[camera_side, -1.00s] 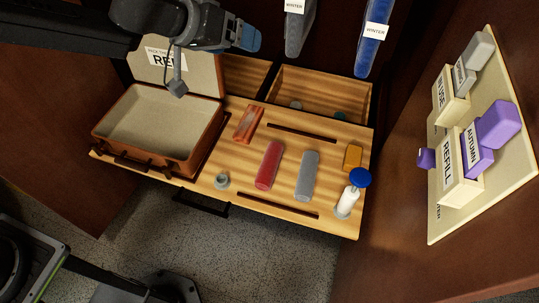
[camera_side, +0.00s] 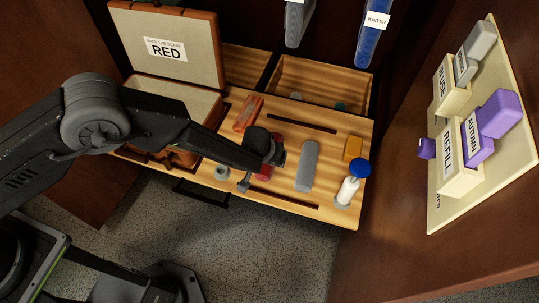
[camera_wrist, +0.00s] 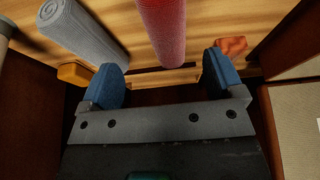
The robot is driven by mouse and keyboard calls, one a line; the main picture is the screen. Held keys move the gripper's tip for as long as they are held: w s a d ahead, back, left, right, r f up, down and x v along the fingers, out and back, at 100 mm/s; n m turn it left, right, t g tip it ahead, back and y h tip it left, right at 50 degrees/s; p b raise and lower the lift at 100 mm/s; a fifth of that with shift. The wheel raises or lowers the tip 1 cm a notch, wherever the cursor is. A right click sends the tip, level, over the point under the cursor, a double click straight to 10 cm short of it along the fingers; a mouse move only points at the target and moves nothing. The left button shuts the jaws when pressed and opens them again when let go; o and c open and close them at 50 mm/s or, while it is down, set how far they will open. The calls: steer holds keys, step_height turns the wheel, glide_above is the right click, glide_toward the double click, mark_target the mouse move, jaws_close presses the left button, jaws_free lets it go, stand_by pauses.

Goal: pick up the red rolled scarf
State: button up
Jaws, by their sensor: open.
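The red rolled scarf (camera_side: 264,173) lies on the wooden board, mostly hidden behind my gripper (camera_side: 268,152) in the side view. In the wrist view the scarf (camera_wrist: 165,30) runs down from the top edge, between the lines of my two blue fingertips. My gripper (camera_wrist: 163,78) is open and empty, with the scarf's near end just beyond the gap. I cannot tell the height of the fingers above it. A sign on the suitcase lid (camera_side: 165,48) reads "PACK THE SCARF RED".
A grey roll (camera_side: 307,166) lies right of the scarf and an orange-red item (camera_side: 248,113) to its upper left. A yellow block (camera_side: 352,149) and a blue-topped white bottle (camera_side: 348,190) stand at the board's right. The open suitcase (camera_side: 190,97) is at the left.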

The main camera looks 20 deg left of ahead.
steer(key=x, duration=0.4)
steer(key=f, duration=0.2)
steer(key=w+a+f, duration=0.1)
steer(key=shift+x, duration=0.9)
steer(key=shift+w+d, duration=0.1)
steer(key=shift+r, duration=0.1)
steer(key=c, duration=1.1)
